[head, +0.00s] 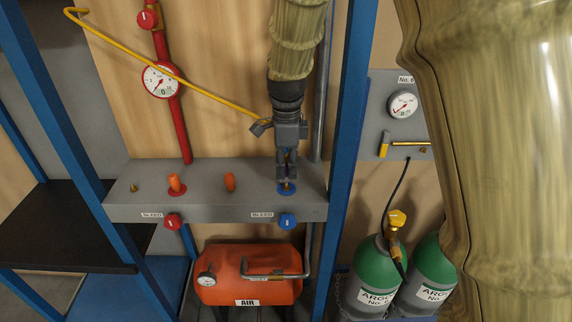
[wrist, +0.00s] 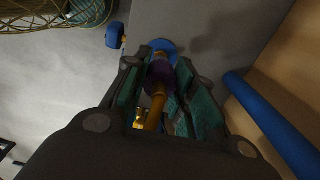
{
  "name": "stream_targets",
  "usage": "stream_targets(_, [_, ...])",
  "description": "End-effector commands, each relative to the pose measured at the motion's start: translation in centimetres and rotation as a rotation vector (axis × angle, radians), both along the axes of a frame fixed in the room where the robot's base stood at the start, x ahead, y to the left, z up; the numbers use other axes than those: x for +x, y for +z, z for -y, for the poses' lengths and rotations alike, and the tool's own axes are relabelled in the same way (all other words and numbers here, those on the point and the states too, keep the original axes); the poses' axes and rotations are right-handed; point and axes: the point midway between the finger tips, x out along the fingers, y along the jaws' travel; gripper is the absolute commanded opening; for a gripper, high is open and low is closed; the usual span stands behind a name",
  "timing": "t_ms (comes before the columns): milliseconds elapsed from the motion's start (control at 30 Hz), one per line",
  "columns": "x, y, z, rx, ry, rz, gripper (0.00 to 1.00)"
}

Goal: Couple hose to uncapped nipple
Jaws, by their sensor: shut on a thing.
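My gripper (head: 287,178) points down over the blue-ringed outlet (head: 287,190) at the right of the grey manifold (head: 215,207). It is shut on a brass hose end with a purple collar (wrist: 160,73), which lies between the fingers in the wrist view. The blue ring (wrist: 163,47) shows just beyond the collar. I cannot tell whether the collar is on the nipple or just above it. A yellow hose (head: 165,66) runs from the upper left to my gripper. A bare brass nipple (head: 133,188) and two orange-capped outlets (head: 176,184) (head: 229,181) stand left.
Red (head: 172,221) and blue (head: 287,221) bleed knobs sit on the manifold's front. A red pipe with a gauge (head: 161,80) rises behind. A blue post (head: 345,150) stands close right. An orange air tank (head: 250,273) is below; green argon cylinders (head: 375,272) stand right.

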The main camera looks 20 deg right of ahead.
Motion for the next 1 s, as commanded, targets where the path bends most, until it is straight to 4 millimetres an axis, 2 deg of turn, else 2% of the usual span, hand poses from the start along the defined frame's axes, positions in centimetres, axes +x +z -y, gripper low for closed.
stream_targets(700, [0.0, -1.8, 0.0, -0.001, 0.000, 0.000, 0.00])
stream_targets(1000, [0.0, -1.9, 0.0, 0.000, 0.000, 0.000, 0.00])
